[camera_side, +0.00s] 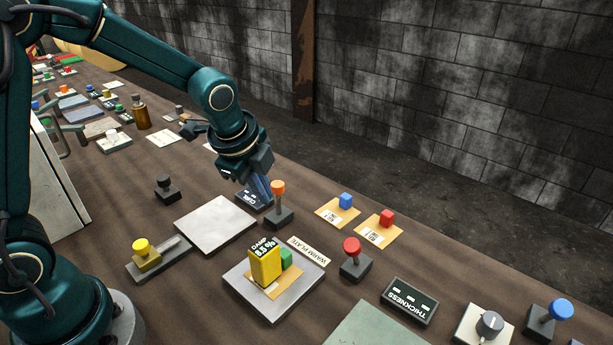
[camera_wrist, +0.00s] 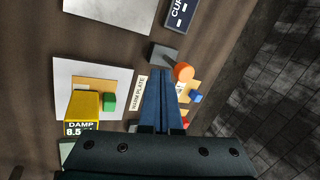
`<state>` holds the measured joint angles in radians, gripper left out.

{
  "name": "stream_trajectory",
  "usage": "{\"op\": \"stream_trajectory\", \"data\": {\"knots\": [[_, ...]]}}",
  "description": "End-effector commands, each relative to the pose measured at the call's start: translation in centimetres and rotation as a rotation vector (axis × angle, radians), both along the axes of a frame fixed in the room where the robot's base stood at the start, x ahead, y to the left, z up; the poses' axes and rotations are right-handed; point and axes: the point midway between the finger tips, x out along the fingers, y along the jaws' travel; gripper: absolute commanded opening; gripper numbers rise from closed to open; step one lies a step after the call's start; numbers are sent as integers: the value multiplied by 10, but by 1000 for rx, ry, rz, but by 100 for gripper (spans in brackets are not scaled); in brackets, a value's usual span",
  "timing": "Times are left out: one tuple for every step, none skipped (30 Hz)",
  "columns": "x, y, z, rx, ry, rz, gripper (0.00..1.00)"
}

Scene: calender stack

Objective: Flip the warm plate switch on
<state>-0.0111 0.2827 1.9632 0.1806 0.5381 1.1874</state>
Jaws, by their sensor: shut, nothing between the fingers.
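The warm plate (camera_side: 238,282) is a pale square slab beside a "WARM PLATE" label (camera_side: 308,250); the label also shows in the wrist view (camera_wrist: 139,93). Near the label stand an orange-knobbed lever switch (camera_side: 278,188) and a red-knobbed lever switch (camera_side: 352,246). I cannot tell which works the plate. My gripper (camera_side: 263,197) is shut and empty, its blue fingers pointing down right beside the orange lever. In the wrist view the fingertips (camera_wrist: 161,72) are just left of the orange knob (camera_wrist: 183,72); I cannot tell whether they touch it.
On the warm plate stand a yellow "DAMP" readout (camera_side: 265,265) and a green block (camera_side: 286,258) on a tan card. A "CURE" display (camera_side: 252,200) is close to my fingers. Blue (camera_side: 345,200) and red (camera_side: 387,217) blocks lie on cards. A bare pale slab (camera_side: 216,224) lies left.

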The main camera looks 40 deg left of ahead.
Motion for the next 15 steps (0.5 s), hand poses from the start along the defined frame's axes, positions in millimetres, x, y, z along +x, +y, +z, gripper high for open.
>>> {"op": "stream_trajectory", "data": {"knots": [[4, 1, 0, 1, 1, 0, 0], [5, 2, 0, 1, 1, 0, 0], [7, 2, 0, 1, 1, -1, 0], [8, 2, 0, 1, 1, -1, 0], [8, 2, 0, 0, 1, -1, 0], [9, 2, 0, 0, 1, -1, 0], [9, 2, 0, 0, 1, -1, 0], [9, 3, 0, 0, 1, -1, 0], [9, 3, 0, 0, 1, -1, 0], [9, 3, 0, 0, 1, -1, 0], [9, 3, 0, 0, 1, -1, 0], [9, 2, 0, 0, 1, -1, 0], [9, 2, 0, 0, 1, -1, 0], [9, 2, 0, 0, 1, -1, 0], [9, 3, 0, 0, 1, -1, 0]]}}
